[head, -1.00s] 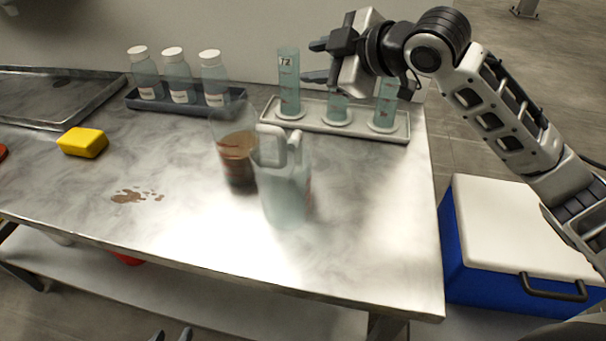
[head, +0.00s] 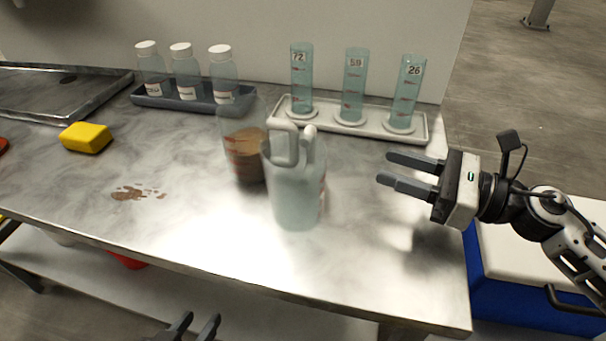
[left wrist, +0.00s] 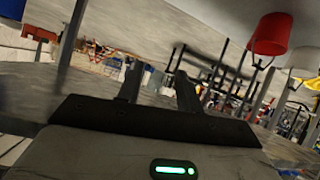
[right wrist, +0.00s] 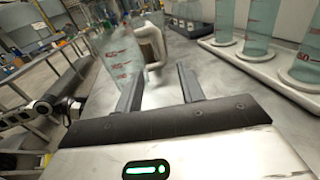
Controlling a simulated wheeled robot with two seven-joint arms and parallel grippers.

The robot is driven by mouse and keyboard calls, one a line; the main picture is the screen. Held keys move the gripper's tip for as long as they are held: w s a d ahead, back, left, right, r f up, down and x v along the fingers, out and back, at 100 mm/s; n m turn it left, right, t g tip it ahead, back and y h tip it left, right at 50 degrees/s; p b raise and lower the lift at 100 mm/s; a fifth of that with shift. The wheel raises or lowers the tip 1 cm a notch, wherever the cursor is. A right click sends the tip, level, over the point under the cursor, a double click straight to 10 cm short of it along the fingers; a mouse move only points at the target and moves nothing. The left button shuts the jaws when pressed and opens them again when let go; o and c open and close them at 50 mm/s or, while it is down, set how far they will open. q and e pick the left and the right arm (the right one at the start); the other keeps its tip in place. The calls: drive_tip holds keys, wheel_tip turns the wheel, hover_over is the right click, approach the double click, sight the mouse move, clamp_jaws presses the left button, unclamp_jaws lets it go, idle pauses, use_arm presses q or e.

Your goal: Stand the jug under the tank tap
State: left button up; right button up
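The jug (head: 297,190) is a pale translucent vessel with a white handle, upright near the middle of the metal table. It also shows in the right wrist view (right wrist: 119,58), ahead of the fingers. My right gripper (head: 385,169) is open and empty, to the right of the jug and apart from it, with its fingers pointing toward it. My left gripper (head: 196,325) is at the bottom edge of the head view, below the table's front edge, with its fingers apart and nothing between them. No tank tap shows in these frames.
A beaker of brown liquid (head: 244,158) stands just behind the jug. A white tray (head: 365,128) of measuring cylinders and a dark tray of capped bottles (head: 154,99) stand at the back. A yellow sponge (head: 86,137) and a brown spill (head: 136,193) lie left.

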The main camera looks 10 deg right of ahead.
sight(320, 148)
drive_tip(key=p+x, duration=0.2)
drive_tip(key=x, duration=0.4)
drive_tip(key=shift+w+a+r, duration=0.15)
drive_tip(key=shift+w+r, duration=0.05)
drive_tip(key=x, duration=0.2)
drive_tip(key=p+x, duration=0.1)
drive_tip(key=x, duration=0.1)
drive_tip(key=f+p+x, duration=0.1)
drive_tip(key=x, duration=0.1)
drive_tip(key=shift+a, duration=0.25)
clamp_jaws()
